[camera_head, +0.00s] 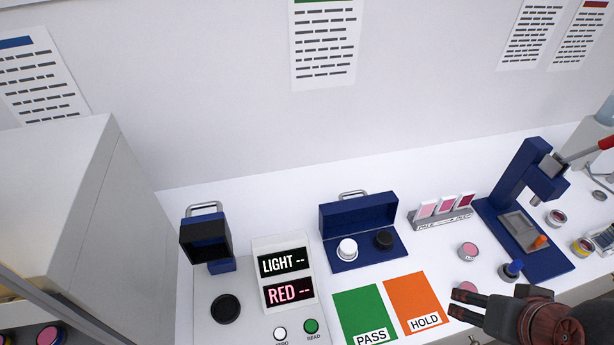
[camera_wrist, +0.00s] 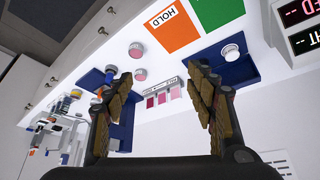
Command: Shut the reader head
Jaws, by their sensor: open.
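The reader head (camera_head: 205,240) is a dark blue box with a black underside and a metal handle. It stands raised at the back of the white reader, tilted open, at the left in the head view. The round black port (camera_head: 226,308) below it is uncovered. The reader display (camera_head: 284,276) reads LIGHT -- and RED --; part of it shows in the wrist view (camera_wrist: 302,22). My gripper (camera_head: 455,305) is open and empty at the lower right, far to the right of the reader. The reader head is not in the wrist view (camera_wrist: 153,75), where both fingers show.
A green PASS card (camera_head: 364,313) and orange HOLD card (camera_head: 413,302) lie between my gripper and the reader. An open blue case (camera_head: 358,218) with white and black pucks stands behind them. A blue press (camera_head: 525,200) and several jars are right. A white cabinet (camera_head: 60,195) stands left.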

